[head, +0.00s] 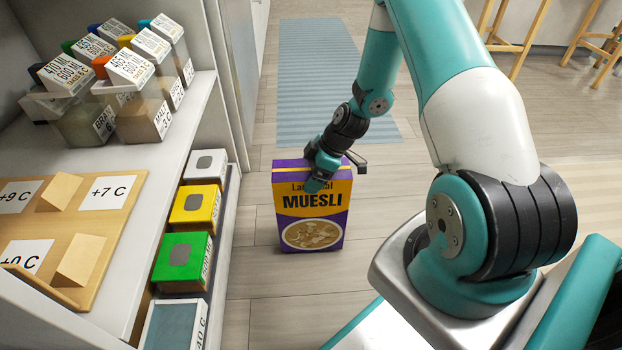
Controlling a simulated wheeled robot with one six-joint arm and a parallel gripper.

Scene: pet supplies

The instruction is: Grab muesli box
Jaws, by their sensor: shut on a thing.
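The muesli box (312,226) is purple and yellow with a bowl printed on its front. It is upright in the middle of the head view, its front facing me. My gripper (322,184) is at the top of the box and is shut on it. The gripper covers part of the box's upper front and the lettering there. Whether the box's bottom touches the floor or hangs just above it, I cannot tell.
A shelf unit (188,165) stands at the left with clear containers (145,118), a wooden board (112,197) with temperature cards, and coloured boxes (182,258) below. A blue striped rug (318,60) lies behind. Wooden stools (520,50) stand far right. Floor around the box is clear.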

